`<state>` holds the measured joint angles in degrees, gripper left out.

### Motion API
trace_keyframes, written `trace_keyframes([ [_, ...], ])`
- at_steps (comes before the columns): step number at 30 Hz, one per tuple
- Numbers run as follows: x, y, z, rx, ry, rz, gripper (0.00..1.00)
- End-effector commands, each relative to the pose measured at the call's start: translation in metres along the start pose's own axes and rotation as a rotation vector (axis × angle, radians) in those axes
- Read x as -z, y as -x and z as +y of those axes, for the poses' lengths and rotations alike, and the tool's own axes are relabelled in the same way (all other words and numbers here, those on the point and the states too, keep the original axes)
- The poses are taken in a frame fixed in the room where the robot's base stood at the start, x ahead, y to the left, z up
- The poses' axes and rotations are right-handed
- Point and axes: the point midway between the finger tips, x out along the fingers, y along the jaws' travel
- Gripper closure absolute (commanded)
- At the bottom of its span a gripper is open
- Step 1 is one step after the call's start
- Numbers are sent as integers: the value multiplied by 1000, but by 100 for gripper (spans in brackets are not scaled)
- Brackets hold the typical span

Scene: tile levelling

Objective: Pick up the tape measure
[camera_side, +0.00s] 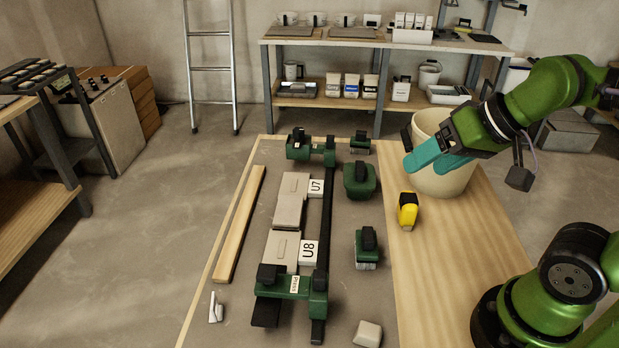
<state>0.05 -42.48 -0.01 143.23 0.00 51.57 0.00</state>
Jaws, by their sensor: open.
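The tape measure (408,210) is yellow and black. It stands on the wooden part of the table, near the border with the grey work area. My gripper (418,160) has teal fingers and hangs above and a little behind the tape measure in the picture. The fingers are apart and hold nothing. The tape measure is clear of the fingers and in full view.
A beige bucket (448,180) stands right behind my gripper. Green tools (361,180) and (366,248) a brush-like tool lie left of the tape measure. A green clamp frame (290,286) holds tiles marked U7 and U8. The wooden tabletop (450,270) in front is clear.

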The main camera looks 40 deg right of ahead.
Motion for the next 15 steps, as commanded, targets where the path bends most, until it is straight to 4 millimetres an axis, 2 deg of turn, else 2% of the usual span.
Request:
trace_keyframes([
  [4,6,-18,10,-40,-39,-71,32],
  [8,27,-41,28,-119,-111,-177,32],
  [15,64,-84,83,-325,-272,-360,32],
])
